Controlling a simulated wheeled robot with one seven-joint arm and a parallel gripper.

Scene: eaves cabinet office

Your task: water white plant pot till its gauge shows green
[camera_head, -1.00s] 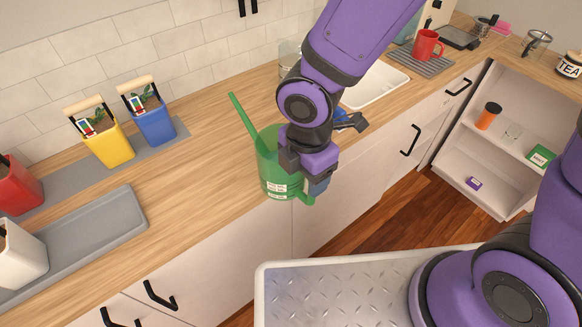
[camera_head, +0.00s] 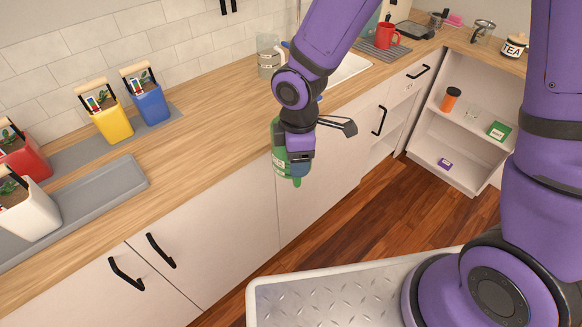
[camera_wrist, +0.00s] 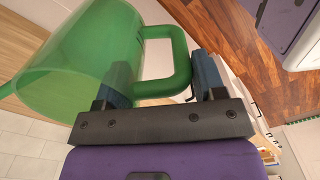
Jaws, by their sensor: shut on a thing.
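The white plant pot (camera_head: 28,208) stands at the left on the grey tray, with a plant and a wooden handle on top. Its gauge cannot be read from here. My gripper (camera_head: 299,160) is shut on the handle of the green watering can (camera_head: 278,152), which it holds at the counter's front edge, mostly behind my arm. In the wrist view the can (camera_wrist: 85,55) is see-through green, and its handle loop (camera_wrist: 178,62) passes between my fingers (camera_wrist: 160,85). I cannot make out the water in it.
Red (camera_head: 22,160), yellow (camera_head: 111,117) and blue (camera_head: 150,102) pots stand along the wall on a grey mat. A grey tray (camera_head: 110,185) lies in front. A clear jug (camera_head: 268,58) stands by the sink (camera_head: 345,72). Counter between blue pot and jug is clear.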

